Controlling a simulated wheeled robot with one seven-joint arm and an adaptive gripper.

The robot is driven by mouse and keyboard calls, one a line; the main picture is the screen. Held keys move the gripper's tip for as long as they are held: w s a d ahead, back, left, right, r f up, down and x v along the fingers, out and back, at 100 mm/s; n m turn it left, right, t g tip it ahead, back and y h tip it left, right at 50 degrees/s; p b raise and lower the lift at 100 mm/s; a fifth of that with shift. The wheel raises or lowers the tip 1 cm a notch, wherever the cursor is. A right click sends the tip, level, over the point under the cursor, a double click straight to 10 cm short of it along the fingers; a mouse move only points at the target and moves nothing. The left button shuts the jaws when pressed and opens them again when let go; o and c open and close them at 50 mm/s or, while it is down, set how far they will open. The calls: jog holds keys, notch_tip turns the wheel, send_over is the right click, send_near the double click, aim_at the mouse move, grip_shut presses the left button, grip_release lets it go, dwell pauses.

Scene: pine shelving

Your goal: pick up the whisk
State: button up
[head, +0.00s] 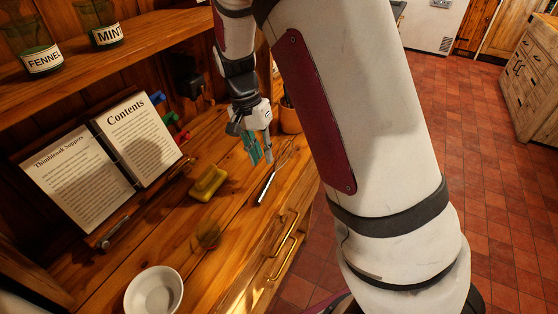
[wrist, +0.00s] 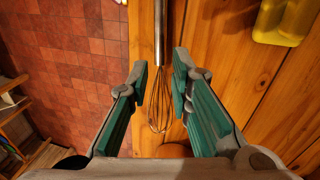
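The whisk (head: 268,185) lies on the wooden counter top (head: 160,245) near its front edge, its metal handle toward the camera. In the wrist view the whisk (wrist: 160,98) shows with its handle at the top and its wire loops between the two fingers. My gripper (head: 260,157) is over the counter by the wire end of the whisk. In the wrist view my gripper (wrist: 160,80) has its teal-padded fingers spread apart, one on each side of the whisk. The fingers do not appear to touch it. How far above it they are is hard to tell.
A yellow block-shaped item (head: 208,184) lies left of the whisk. An open book (head: 105,160) leans at the back, and a white bowl (head: 154,292) stands at the near end. A terracotta pot (head: 290,118) stands beyond my gripper. The tiled floor (head: 480,190) is right of the counter.

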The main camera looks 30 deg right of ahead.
aim_at(268, 179)
jog(key=f, duration=0.2)
jog(key=s+f, duration=0.1)
jog(key=f, duration=0.5)
jog(key=shift+s+d+p, duration=0.15)
jog(key=shift+d+p, duration=0.15)
jog(key=shift+d, duration=0.1)
jog(key=shift+c, duration=0.6)
grip_shut()
